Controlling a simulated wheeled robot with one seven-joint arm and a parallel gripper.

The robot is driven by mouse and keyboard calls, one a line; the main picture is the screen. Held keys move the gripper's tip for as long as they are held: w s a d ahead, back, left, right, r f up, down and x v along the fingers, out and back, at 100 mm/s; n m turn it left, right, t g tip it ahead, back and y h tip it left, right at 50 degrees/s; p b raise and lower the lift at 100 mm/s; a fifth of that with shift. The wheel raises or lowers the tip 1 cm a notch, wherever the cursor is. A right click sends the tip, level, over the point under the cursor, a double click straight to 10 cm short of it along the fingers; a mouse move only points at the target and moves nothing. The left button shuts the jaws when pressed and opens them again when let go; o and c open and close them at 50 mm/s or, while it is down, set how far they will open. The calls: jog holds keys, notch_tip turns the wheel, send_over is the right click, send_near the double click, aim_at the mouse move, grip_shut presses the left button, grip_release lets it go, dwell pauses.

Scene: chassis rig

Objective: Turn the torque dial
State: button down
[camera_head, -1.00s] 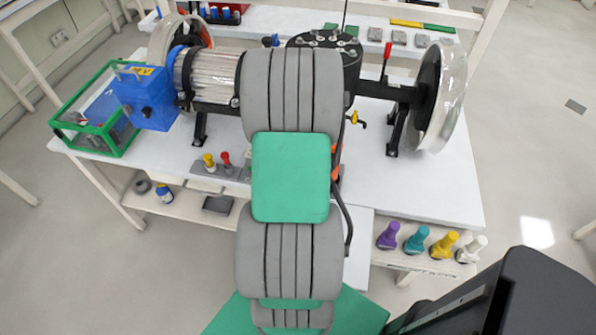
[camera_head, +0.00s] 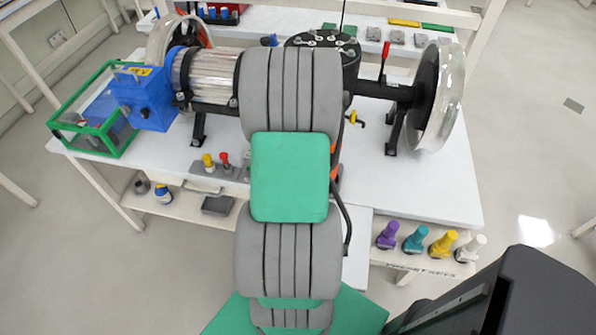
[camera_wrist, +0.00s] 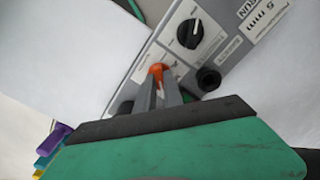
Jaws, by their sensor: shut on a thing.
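In the wrist view, a grey control panel (camera_wrist: 234,48) lies at a slant with a round black dial (camera_wrist: 190,33) on a white printed label. The dial has a white pointer line. My gripper (camera_wrist: 160,84) has its two grey fingers close together on a small orange knob (camera_wrist: 157,70), below and left of the dial. The fingers are apart from the black dial. The fingers hide part of the knob and the panel below it. In the head view my arm covers the panel and my gripper.
A black round fitting (camera_wrist: 208,79) sits on the panel right of the fingers. The white bench (camera_head: 420,195) carries a blue gearbox (camera_head: 145,98) and a large wheel (camera_head: 436,95). Coloured-handled tools (camera_head: 414,238) stand on a lower shelf at the right.

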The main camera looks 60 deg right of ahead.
jog(key=m, duration=0.5)
jog(key=shift+s, duration=0.1)
dwell(0.4)
jog(key=c, duration=1.5)
grip_release()
jog(key=shift+o, duration=0.2)
jog(key=shift+r, duration=0.1)
notch_tip(320, 180, up, 8)
jog(key=shift+f, duration=0.15)
